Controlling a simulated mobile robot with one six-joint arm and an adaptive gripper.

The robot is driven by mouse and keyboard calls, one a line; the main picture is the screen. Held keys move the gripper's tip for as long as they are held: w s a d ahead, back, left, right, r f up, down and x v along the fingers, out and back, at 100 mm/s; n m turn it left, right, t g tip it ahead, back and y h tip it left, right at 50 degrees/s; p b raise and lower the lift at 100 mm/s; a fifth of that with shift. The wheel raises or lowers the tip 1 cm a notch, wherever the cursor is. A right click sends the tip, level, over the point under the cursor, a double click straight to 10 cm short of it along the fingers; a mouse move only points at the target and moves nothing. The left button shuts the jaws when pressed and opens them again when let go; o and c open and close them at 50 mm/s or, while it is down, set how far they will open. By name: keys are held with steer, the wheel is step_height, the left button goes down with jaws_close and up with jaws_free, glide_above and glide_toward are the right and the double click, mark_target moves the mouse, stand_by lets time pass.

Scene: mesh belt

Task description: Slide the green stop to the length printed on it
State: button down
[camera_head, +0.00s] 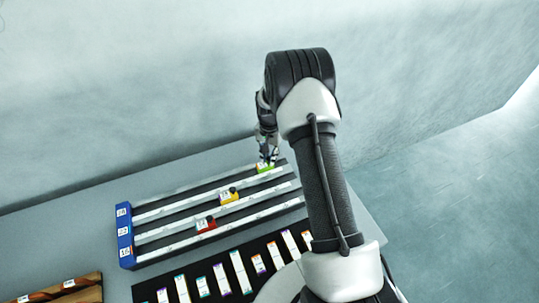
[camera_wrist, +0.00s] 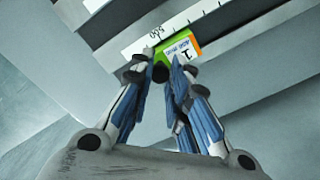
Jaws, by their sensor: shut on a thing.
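The green stop (camera_head: 265,168) sits at the right part of the farthest rail of the rack. My gripper (camera_head: 267,157) is at this stop, with the fingers reaching down to it. In the wrist view the green stop (camera_wrist: 178,46) carries a white and orange label that seems to read 1 and 400 mm. My gripper (camera_wrist: 167,72) is shut on a part of the stop, which the fingertips hide. A printed scale (camera_wrist: 150,36) with a mark like 550 runs along the rail beside the stop.
A yellow stop (camera_head: 229,197) and a red stop (camera_head: 206,225) sit on nearer rails. A blue end block (camera_head: 124,235) closes the rack's left end. A black board (camera_head: 210,283) with several labelled strips lies in front. Brown wooden pieces (camera_head: 60,291) lie at lower left.

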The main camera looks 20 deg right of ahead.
steer(key=a, duration=0.6)
steer(key=shift+a+b, duration=0.35)
steer(key=shift+a, duration=0.05)
steer(key=shift+d, duration=0.1)
steer(key=c, duration=1.5)
jaws_free()
steer(key=shift+d, duration=0.1)
step_height(320, 180, up, 12)
